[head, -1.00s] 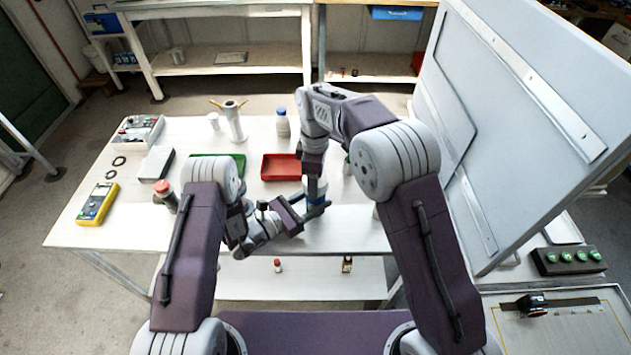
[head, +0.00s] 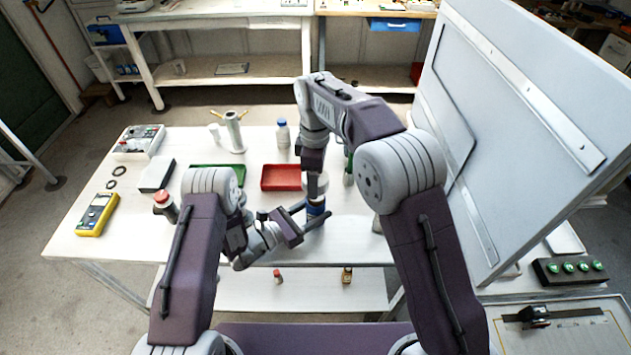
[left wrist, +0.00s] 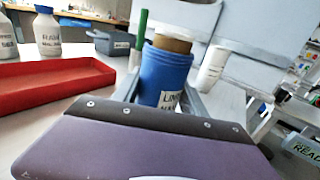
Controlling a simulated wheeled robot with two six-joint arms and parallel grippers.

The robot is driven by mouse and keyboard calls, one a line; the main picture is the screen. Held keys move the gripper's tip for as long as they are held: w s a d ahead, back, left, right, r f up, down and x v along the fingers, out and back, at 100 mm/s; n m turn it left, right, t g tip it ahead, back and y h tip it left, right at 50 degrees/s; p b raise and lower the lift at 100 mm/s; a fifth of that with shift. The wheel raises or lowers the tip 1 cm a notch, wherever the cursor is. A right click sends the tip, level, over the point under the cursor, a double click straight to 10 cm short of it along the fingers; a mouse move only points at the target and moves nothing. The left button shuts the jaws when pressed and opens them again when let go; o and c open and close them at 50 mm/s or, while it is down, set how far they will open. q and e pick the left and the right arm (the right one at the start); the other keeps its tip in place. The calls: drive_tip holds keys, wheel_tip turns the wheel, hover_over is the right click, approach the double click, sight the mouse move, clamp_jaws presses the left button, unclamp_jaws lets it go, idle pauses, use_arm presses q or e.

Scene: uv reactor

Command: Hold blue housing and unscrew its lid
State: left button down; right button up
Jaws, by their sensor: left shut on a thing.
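The blue housing (head: 316,209) stands upright near the table's front edge. My left gripper (left wrist: 163,95) is shut around its sides; in the left wrist view the blue housing (left wrist: 165,75) shows a white label. A tan cylindrical part (left wrist: 172,43) sticks up from its top. My right gripper (head: 316,178) points straight down just above the housing. A pale grey round piece (head: 316,187), perhaps the lid, sits under it. Its fingers are too small and hidden to tell their opening. A large pale shape (left wrist: 178,14) hangs above the housing in the left wrist view.
A red tray (head: 281,177) and a green tray (head: 232,177) lie behind my left arm. A bottle with a blue cap (head: 282,134) stands farther back. A yellow meter (head: 97,214) lies at the left. A large grey panel (head: 520,120) rises close on the right.

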use_arm(q)
drive_tip(key=c, duration=0.6)
unclamp_jaws()
drive_tip(key=shift+o, duration=0.2)
drive_tip(key=b+v, duration=0.1)
drive_tip(key=v, duration=0.9)
drive_tip(key=shift+a+f, duration=0.1)
drive_tip(key=shift+a, duration=0.2)
drive_tip(key=shift+s+a, duration=0.5)
drive_tip(key=shift+s, duration=0.05)
